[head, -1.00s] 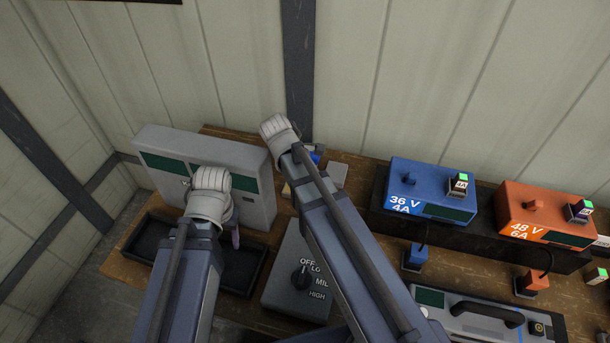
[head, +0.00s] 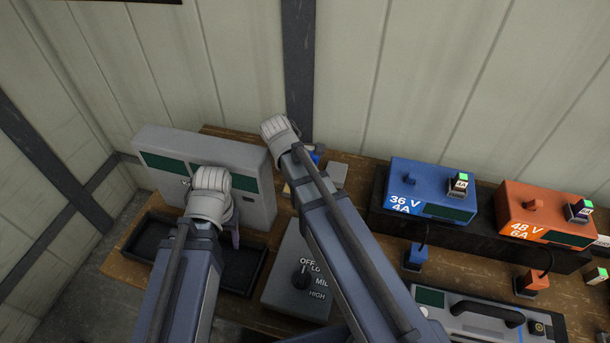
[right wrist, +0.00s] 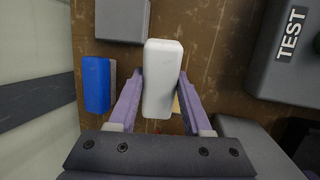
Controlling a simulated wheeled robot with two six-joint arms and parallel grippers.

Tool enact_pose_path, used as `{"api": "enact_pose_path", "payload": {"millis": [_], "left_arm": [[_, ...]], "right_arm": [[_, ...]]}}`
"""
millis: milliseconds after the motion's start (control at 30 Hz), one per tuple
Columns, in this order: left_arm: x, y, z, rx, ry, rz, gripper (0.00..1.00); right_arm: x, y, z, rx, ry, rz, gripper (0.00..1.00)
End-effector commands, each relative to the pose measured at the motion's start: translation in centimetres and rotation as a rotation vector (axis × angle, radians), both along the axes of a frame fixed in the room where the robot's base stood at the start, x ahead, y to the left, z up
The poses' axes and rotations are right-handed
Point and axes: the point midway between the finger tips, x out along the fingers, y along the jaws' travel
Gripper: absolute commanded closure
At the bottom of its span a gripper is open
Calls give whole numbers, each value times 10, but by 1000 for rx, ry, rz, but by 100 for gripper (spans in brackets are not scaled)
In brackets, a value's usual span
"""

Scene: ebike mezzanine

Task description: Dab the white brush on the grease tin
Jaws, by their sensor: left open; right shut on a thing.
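In the right wrist view my right gripper (right wrist: 158,88) is shut on a white block-shaped thing with rounded edges, which I take for the white brush (right wrist: 164,58). It hangs between the two fingers over the brown bench top; its lower end and any bristles are hidden. In the head view my right gripper is hidden behind its own arm. My left gripper (head: 235,238) is open, mostly covered by its arm, with a purple finger showing near the black tray. I cannot make out a grease tin for certain in either view.
A blue thing (right wrist: 97,84) and a grey box (right wrist: 122,18) lie near the held thing. A grey two-panel unit (head: 160,147), a black tray (head: 154,240) and a grey dial box (head: 285,270) stand left. A blue charger (head: 408,176) and an orange charger (head: 520,212) stand right.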

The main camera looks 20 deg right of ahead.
Motion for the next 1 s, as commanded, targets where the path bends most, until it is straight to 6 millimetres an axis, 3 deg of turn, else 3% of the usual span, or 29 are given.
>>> {"api": "enact_pose_path", "payload": {"millis": [167, 1000], "left_arm": [[0, 0, 5, 0, 0, 0, 42], [0, 0, 69, 0, 0, -2, 42]], "right_arm": [[-1, 1, 5, 2, 3, 0, 100], [0, 0, 69, 1, 1, 0, 100]]}}
